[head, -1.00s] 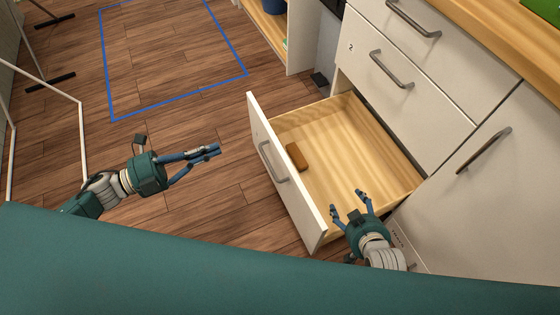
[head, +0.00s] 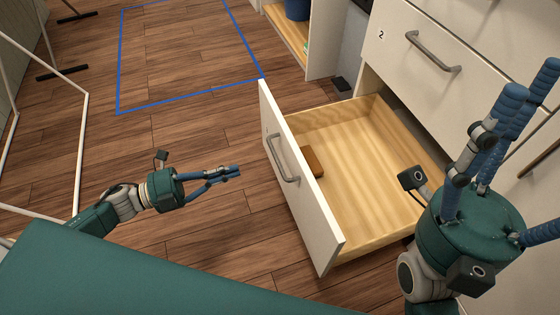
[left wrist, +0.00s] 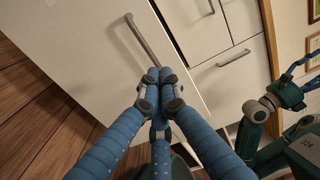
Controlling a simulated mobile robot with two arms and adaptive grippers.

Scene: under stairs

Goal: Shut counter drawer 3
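The open drawer under the one marked 2 has a white front (head: 300,190) and a pale wooden inside (head: 360,150). It is pulled far out; its own number is not visible. Its grey handle (head: 281,158) faces left; a handle on a white front also shows in the left wrist view (left wrist: 145,38). My left gripper (head: 239,171) is left of this front, apart from it, fingertips together and empty; they also meet in the left wrist view (left wrist: 155,76). My right gripper (head: 520,130) is raised at the drawer's near right, fingers spread and empty, hiding part of the cabinet.
A small brown block (head: 313,160) lies in the drawer. Drawer 2 (head: 410,50) is shut above. A blue outline (head: 190,100) marks the floor at the back. A white frame (head: 82,150) stands at the left. The wooden floor left of the drawer is clear.

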